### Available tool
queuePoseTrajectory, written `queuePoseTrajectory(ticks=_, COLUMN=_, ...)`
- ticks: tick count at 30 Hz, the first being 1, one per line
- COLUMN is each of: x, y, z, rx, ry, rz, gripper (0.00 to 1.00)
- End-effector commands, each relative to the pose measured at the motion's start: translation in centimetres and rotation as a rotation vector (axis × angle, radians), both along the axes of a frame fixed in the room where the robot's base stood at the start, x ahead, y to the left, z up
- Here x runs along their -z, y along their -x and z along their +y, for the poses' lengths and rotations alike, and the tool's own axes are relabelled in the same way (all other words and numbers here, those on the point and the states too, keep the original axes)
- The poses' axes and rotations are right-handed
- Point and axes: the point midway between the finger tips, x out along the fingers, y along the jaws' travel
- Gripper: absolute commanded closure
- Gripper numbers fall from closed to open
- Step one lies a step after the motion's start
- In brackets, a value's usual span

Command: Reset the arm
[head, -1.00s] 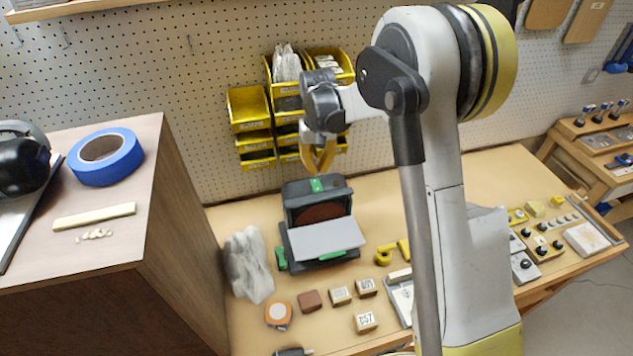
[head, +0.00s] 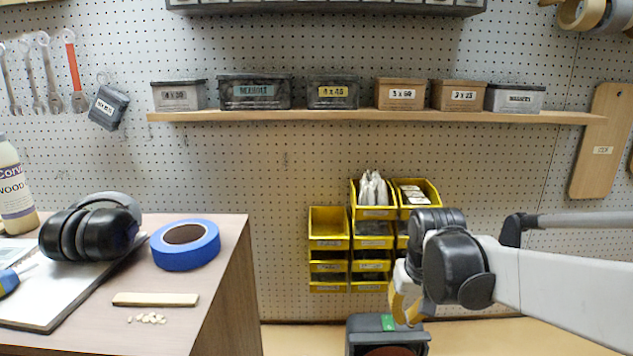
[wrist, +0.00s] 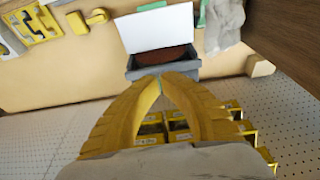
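My gripper (head: 408,318) hangs in the lower right of the head view, with its yellow fingers pointing down. My arm comes in from the right edge in the head view.
Yellow bins (head: 329,225) hang on the pegboard behind the gripper. A wooden cabinet (head: 225,300) stands at left, with blue tape (head: 185,245) and black ear muffs (head: 92,228) on top. A shelf (head: 290,116) with several boxes runs above.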

Motion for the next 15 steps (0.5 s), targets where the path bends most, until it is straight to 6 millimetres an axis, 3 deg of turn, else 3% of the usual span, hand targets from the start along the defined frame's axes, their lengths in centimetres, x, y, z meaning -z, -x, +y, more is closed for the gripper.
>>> queuePoseTrajectory(ticks=1, x=0.9, y=2.1, z=0.0, rx=0.0, ry=0.0, rz=-0.031, gripper=1.0)
queuePoseTrajectory(ticks=5, x=1.6, y=6.4, z=0.0, rx=0.0, ry=0.0, rz=-0.118, gripper=1.0)
queuePoseTrajectory(ticks=9, x=3.7, y=11.1, z=0.0, rx=0.0, ry=0.0, rz=-0.211, gripper=1.0)
queuePoseTrajectory(ticks=15, x=7.3, y=15.9, z=0.0, rx=0.0, ry=0.0, rz=-0.318, gripper=1.0)
